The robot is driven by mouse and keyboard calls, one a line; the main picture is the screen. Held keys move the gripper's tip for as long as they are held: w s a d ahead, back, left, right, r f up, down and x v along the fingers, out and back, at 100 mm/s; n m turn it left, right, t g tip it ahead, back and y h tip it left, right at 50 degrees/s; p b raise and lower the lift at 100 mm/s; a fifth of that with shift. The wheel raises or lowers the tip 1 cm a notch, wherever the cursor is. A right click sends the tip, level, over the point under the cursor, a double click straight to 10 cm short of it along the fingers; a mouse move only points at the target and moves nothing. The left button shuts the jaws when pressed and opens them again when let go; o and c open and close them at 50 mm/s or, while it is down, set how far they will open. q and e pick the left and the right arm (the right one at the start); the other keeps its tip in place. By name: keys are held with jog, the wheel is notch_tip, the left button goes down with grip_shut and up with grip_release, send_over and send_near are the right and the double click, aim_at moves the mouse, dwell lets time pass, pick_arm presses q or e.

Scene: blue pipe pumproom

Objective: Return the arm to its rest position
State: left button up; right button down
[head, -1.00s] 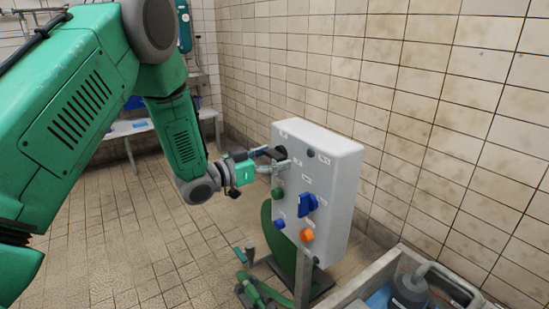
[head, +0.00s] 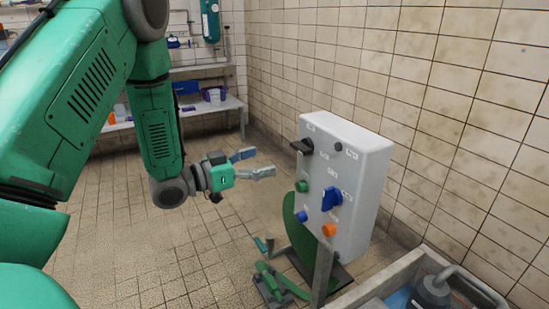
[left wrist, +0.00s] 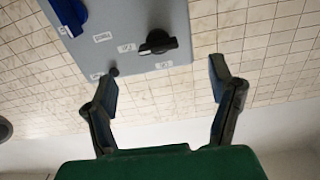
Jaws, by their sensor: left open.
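My left arm comes in from the left in the head view, green with grey joints. Its gripper (head: 262,164) is open and empty, to the left of the control box and apart from it. In the left wrist view the two fingers (left wrist: 165,100) are spread wide with nothing between them. The grey control box (head: 345,170) stands on a post and carries a black knob (head: 302,146), a blue knob (head: 332,198), and green, blue and orange buttons. The black knob also shows in the left wrist view (left wrist: 158,42), beyond the fingertips. My right gripper is not in view.
A grey bin (head: 400,292) with a dark container stands at the lower right. Green equipment (head: 280,285) lies on the floor below the box. A shelf bench (head: 205,106) with tubs stands at the back. The tiled floor left of the box is clear.

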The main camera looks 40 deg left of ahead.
pick_arm(q)
jog(key=shift+s, duration=0.25)
jog(key=shift+f, duration=0.1)
dwell(0.3)
jog(key=s+d+f+n+g+y+p, duration=0.25)
jog(key=s+d+f+g, duration=0.2)
jog(key=f, duration=0.45)
jog(key=s+d+f+n+g+y+p, duration=0.1)
jog(key=s+d+f+g+y+p, duration=0.3)
jog(key=f, duration=0.5)
jog(key=s+d+f+g, duration=0.1)
jog(key=s+g, duration=0.1)
jog(key=s, duration=0.4)
jog(key=s+d+f+g+p, duration=0.1)
jog(key=s+d+f+g, duration=0.1)
jog(key=s, duration=0.5)
jog(key=s+d+f+g+p, duration=0.1)
jog(key=s+d+f+g, duration=0.1)
jog(key=s, duration=0.5)
jog(key=shift+s+d+f+g, duration=0.15)
jog(key=shift+s+f+g, duration=0.05)
jog(key=shift+g, duration=0.55)
jog(key=shift+w+n, duration=0.15)
jog(key=shift+n, duration=0.1)
jog(key=shift+c, duration=0.4)
